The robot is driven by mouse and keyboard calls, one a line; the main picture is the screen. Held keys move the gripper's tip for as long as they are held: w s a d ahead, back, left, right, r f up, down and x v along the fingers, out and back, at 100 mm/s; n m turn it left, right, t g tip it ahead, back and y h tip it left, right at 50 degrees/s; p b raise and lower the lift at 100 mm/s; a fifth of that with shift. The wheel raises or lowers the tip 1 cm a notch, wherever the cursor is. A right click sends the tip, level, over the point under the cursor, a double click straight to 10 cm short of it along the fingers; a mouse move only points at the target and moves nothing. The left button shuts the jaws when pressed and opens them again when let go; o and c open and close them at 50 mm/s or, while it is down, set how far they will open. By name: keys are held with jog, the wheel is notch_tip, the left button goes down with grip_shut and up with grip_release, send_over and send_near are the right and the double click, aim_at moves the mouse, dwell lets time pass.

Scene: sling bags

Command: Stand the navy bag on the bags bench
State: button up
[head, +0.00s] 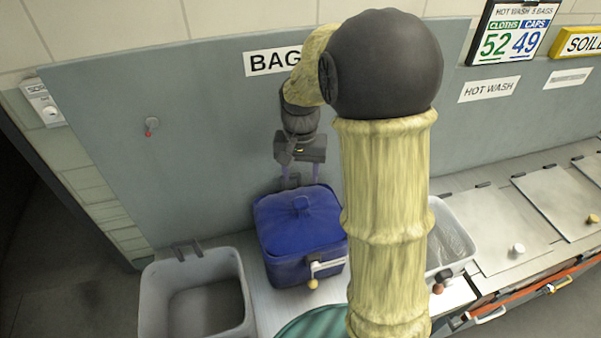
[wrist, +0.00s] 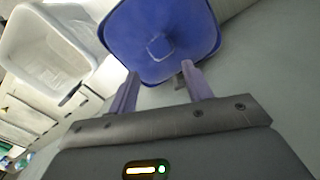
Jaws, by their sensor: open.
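The navy bag (head: 298,222) stands upright on the white bench (head: 262,302), under the wall sign that reads "BAG", partly hidden by my arm. Its lid has a small raised tab in the middle. My gripper (head: 300,183) is open just behind and above the bag's rear edge. In the wrist view, the bag's square lid (wrist: 180,25) fills the top middle. The two fingers of my gripper (wrist: 160,85) are spread apart at the lid's near edge, with nothing held between them. I cannot tell whether a finger touches the bag.
A grey open bin (head: 195,300) stands left of the bag. A white tub (head: 450,235) is at the right, also in the wrist view (wrist: 45,50). A green round thing (head: 315,322) is in front. The grey wall panel (head: 200,130) is close behind my gripper.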

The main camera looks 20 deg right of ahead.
dwell(0.5)
jog(key=s+f+n+t, duration=0.2)
jog(key=s+n, duration=0.2)
jog(key=s, duration=0.9)
jog(key=shift+f+n+t, duration=0.3)
jog(key=shift+f, duration=0.1)
jog(key=b+x, duration=0.1)
jog(key=b, duration=0.1)
jog(key=b+x, duration=0.1)
jog(key=x, duration=0.1)
jog(key=shift+s+f+b, duration=0.35)
jog(key=shift+b, duration=0.05)
jog(key=shift+c, duration=0.2)
